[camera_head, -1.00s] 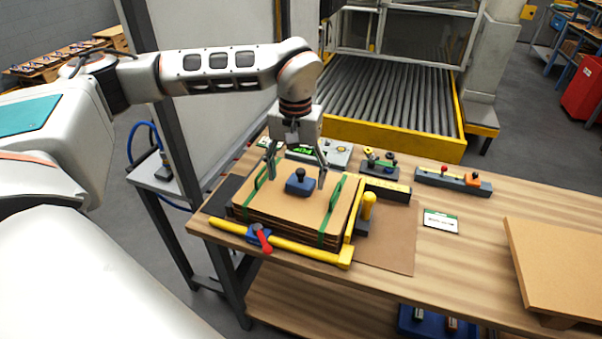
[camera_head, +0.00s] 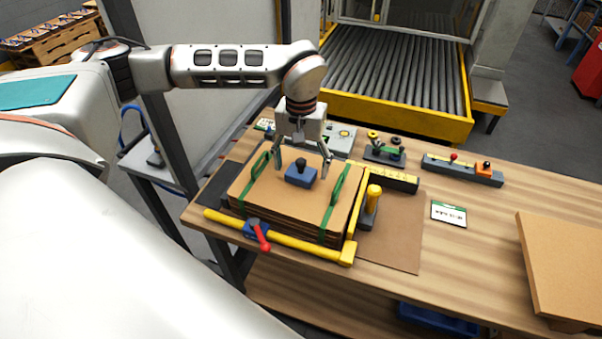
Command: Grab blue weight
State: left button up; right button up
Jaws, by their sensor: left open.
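The blue weight (camera_head: 300,176) is a small blue block with a dark knob on top. It sits on the top board of a stack of brown boards (camera_head: 262,202) with green straps. My left gripper (camera_head: 302,168) points down over the stack, its two fingers spread wide on the left and right of the weight. It is open, and a gap shows between each finger and the weight. The fingertips' exact height above the board is hard to tell. My right gripper is not in view.
A yellow frame (camera_head: 290,240) with a red-handled clamp (camera_head: 260,237) borders the stack. A yellow-handled tool (camera_head: 371,200) stands at its right. Small fixtures (camera_head: 385,150) line the bench's back. A brown board (camera_head: 570,260) lies at far right.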

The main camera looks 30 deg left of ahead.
pick_arm(q)
jog(key=shift+f, duration=0.8)
jog(key=shift+c, duration=0.3)
jog(key=c, duration=1.9)
jog(key=shift+c, duration=0.2)
jog(key=shift+r, duration=0.1)
